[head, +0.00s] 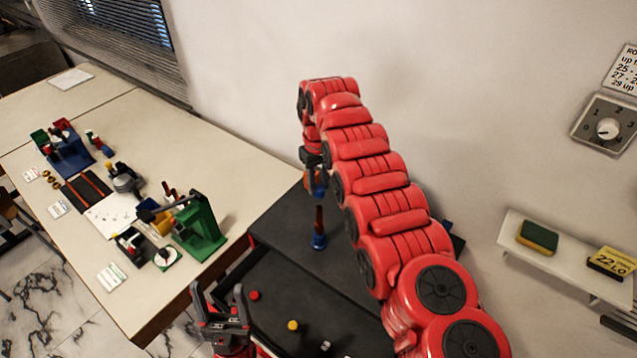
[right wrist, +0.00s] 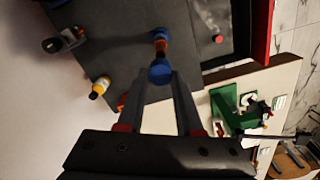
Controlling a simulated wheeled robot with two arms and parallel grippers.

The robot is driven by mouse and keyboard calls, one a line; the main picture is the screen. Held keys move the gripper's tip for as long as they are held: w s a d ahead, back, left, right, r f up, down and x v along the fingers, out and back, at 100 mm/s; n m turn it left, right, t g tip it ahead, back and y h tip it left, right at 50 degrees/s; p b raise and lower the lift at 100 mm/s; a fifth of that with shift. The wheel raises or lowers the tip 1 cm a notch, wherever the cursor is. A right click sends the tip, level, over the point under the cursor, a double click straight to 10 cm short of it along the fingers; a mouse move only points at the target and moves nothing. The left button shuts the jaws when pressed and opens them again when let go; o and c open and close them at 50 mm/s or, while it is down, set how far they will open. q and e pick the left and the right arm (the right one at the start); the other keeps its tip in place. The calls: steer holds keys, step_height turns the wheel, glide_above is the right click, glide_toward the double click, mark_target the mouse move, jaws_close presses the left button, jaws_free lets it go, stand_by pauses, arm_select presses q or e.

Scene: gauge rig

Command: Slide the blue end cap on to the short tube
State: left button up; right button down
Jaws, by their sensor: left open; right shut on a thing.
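The blue end cap (right wrist: 160,73) is between the fingertips of my right gripper (right wrist: 160,82) in the right wrist view. In the head view the cap (head: 318,188) is small and partly hidden by my right gripper (head: 314,168). The short tube (head: 319,217), reddish brown, stands upright in a blue foot (head: 319,241) on the dark bench top. The cap is above the tube, with a small gap in the head view. In the right wrist view the cap partly covers the tube (right wrist: 161,46). My left gripper (head: 222,308) is open and empty, low in the head view.
A dark tray (head: 350,315) with a red button (head: 254,295) and a yellow button (head: 293,325) lies in front. A pale table (head: 150,120) with a green press (head: 200,228) stands left. A yellow bottle (right wrist: 98,89) stands near the wall side.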

mark_target(319, 206)
steer(key=shift+f+m+b, duration=0.3)
steer(key=shift+b, duration=0.75)
steer(key=shift+f+b, duration=1.75)
steer(key=shift+f, duration=0.35)
steer(key=shift+d+f+b, duration=0.1)
steer(key=shift+f+b, duration=0.45)
steer(key=shift+f, duration=0.3)
steer(key=c, duration=0.5)
jaws_free()
steer(key=shift+r, duration=0.15)
steer(key=shift+r, duration=0.3)
step_height(319, 206, up, 16)
steer(key=p, duration=1.4)
steer(key=shift+r, duration=0.25)
